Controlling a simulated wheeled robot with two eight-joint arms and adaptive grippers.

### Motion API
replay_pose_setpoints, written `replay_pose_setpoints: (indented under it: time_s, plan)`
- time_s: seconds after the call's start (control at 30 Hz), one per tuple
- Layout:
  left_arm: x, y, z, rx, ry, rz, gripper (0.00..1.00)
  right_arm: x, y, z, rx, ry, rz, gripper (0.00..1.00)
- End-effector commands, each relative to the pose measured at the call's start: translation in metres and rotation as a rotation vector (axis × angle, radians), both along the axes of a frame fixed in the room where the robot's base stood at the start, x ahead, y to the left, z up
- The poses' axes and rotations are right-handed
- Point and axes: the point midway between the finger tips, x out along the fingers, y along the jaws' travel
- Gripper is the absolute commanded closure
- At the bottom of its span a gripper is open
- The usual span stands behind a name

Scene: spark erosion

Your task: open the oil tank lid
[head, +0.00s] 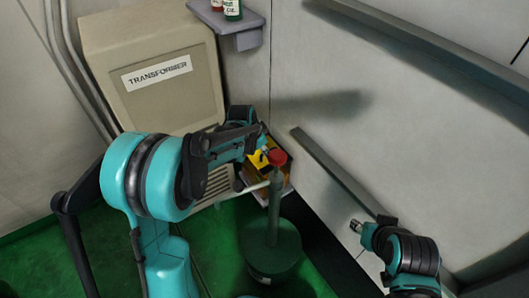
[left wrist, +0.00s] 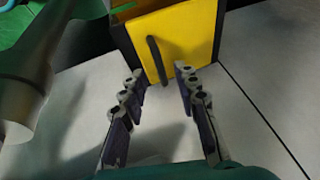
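A yellow panel with a dark bar handle (left wrist: 157,60) fills the top middle of the left wrist view. The panel (left wrist: 190,30) looks like a lid on a dark-sided box. In the head view, the yellow box (head: 262,174) stands low by the wall, partly hidden by my left arm and a green post. My left gripper (left wrist: 160,73) is open, with a finger on each side of the handle in the picture; I cannot tell whether they touch it. It also shows at the box in the head view (head: 265,154). My right gripper (head: 356,226) is apart from the box, at lower right.
A green post on a round base (head: 270,248) with a red top (head: 277,157) stands close to my left gripper. A transformer cabinet (head: 150,75) stands behind. A shelf (head: 231,20) holds bottles. A rail (head: 340,175) runs along the right wall.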

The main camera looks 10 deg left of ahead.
Motion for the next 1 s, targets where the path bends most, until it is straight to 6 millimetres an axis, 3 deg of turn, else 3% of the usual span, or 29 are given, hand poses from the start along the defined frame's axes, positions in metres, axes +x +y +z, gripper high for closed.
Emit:
replay_pose_setpoints:
  time_s: [0.2,0.5,0.6,0.63,1.0]
  plan:
    - [0.009,-0.003,-0.021,0.0,0.0,0.001,0.69,0.0,0.0,-0.009,0.0,0.0,0.0,0.6]
    - [0.01,-0.004,-0.022,0.0,0.0,0.001,0.69,0.0,0.0,-0.009,0.0,0.0,0.0,0.6]
    - [0.01,-0.004,-0.022,0.0,0.0,0.001,0.95,0.0,0.0,-0.009,0.0,0.0,0.0,0.6]
    - [0.01,-0.004,-0.022,0.0,0.0,0.001,1.0,0.0,0.0,-0.009,0.0,0.0,0.0,0.6]
    - [0.011,-0.007,-0.02,-0.012,0.012,0.0,1.0,0.0,0.0,-0.007,0.0,0.0,0.0,0.6]
